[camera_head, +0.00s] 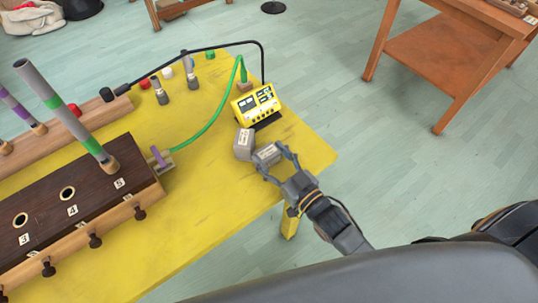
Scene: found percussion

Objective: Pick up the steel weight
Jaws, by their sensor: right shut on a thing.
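My right gripper (275,163) is over the near right part of the yellow table (225,200). It is shut on a small grey steel weight (267,153) with a pale label. A similar grey block (243,143), also labelled, stands just left of the held weight. I cannot tell whether the two touch, or whether the held weight is clear of the table top. My left gripper is not in view.
A yellow meter (257,102) with a green cable (212,122) and a black cable stands behind the weights. A dark wooden box (85,205) with holes, numbers and an upright tube (65,115) fills the left. The table's right corner is bare.

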